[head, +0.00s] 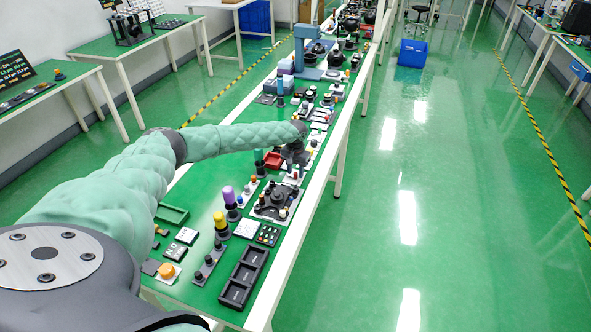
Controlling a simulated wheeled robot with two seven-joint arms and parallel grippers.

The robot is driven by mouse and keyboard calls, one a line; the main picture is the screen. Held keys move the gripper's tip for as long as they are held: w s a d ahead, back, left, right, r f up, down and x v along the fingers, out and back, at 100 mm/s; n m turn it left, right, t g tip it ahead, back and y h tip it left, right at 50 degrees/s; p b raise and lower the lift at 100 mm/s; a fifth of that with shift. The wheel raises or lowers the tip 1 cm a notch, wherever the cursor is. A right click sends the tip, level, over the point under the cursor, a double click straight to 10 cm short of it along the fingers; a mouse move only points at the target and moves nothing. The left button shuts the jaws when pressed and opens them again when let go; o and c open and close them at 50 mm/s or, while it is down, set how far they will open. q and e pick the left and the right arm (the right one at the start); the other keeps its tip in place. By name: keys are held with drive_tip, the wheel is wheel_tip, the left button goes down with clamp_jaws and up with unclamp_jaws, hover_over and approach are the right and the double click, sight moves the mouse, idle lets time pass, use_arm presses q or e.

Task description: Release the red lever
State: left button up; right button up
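My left arm reaches in from the left over the long green-topped bench. Its dark gripper (294,154) is low over the bench, among small parts, at the far end of the teal sleeve. The fingers are small and dark against dark fixtures, so I cannot tell whether they are open or shut. A red piece (272,160) shows just left of the gripper; it looks more like a small block or tray than a lever. I cannot make out a clear red lever; it may be hidden by the gripper. My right gripper is not in view.
The bench (193,212) is crowded. Near the gripper are a black fixture (272,204), a purple-topped post (230,197) and a yellow-topped post (220,219). A black compartment tray (243,278) lies at the near end. Floor right of the bench is clear, with a blue bin (412,54) far off.

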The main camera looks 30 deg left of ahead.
use_arm(q)
drive_tip(key=shift+s+d+f, duration=0.1)
drive_tip(key=shift+f, duration=0.05)
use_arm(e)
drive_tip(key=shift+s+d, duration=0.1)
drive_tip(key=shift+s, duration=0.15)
use_arm(q)
drive_tip(key=shift+f, duration=0.1)
drive_tip(key=shift+c, duration=1.3)
clamp_jaws()
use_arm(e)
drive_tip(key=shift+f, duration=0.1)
use_arm(q)
drive_tip(key=shift+s+m, duration=0.1)
drive_tip(key=shift+m, duration=0.4)
drive_tip(key=shift+s+m+b, duration=0.1)
drive_tip(key=shift+m+b, duration=0.2)
drive_tip(key=shift+m, duration=0.3)
drive_tip(key=shift+o, duration=1.3)
unclamp_jaws()
drive_tip(key=shift+s, duration=0.1)
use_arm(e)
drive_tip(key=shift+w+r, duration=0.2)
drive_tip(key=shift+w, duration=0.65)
